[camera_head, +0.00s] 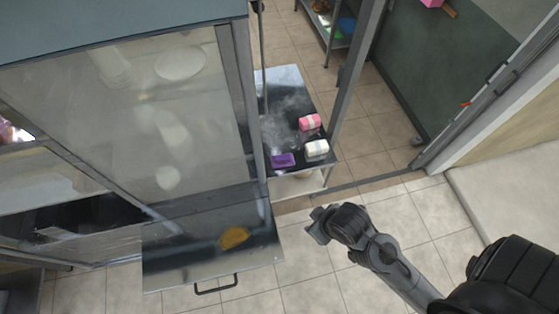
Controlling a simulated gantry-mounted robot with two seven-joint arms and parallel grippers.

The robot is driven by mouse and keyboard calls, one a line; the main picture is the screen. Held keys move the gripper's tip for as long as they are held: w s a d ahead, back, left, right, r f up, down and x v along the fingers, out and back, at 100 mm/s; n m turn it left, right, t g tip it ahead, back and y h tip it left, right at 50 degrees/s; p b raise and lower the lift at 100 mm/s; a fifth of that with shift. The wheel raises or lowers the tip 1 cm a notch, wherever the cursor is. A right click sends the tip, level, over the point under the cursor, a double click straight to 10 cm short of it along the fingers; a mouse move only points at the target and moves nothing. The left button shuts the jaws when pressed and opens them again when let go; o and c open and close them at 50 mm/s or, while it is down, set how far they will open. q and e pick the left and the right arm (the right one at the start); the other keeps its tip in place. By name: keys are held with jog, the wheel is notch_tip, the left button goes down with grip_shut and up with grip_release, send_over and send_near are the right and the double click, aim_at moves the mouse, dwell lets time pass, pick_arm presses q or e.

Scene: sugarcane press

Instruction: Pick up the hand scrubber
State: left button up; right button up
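Several small items sit on a dark, shiny surface (285,105) behind the glass cabinet: a pink item (310,122), a white item (317,149) and a purple item (283,160). I cannot tell for sure which is the hand scrubber. My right gripper (317,226) reaches in from the lower right over the tiled floor, apart from all these items. It looks empty, but its finger opening is unclear. My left gripper is out of view.
A glass-sided cabinet (165,115) fills the left. Its metal tray (180,272) with a black handle (216,286) juts out below. A metal post (352,75) stands right of the dark surface. Tiled floor (300,290) is clear in front.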

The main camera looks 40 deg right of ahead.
jog(key=shift+o, duration=0.3)
jog(key=shift+a, duration=0.1)
jog(key=o, duration=0.9)
jog(key=shift+c, duration=0.2)
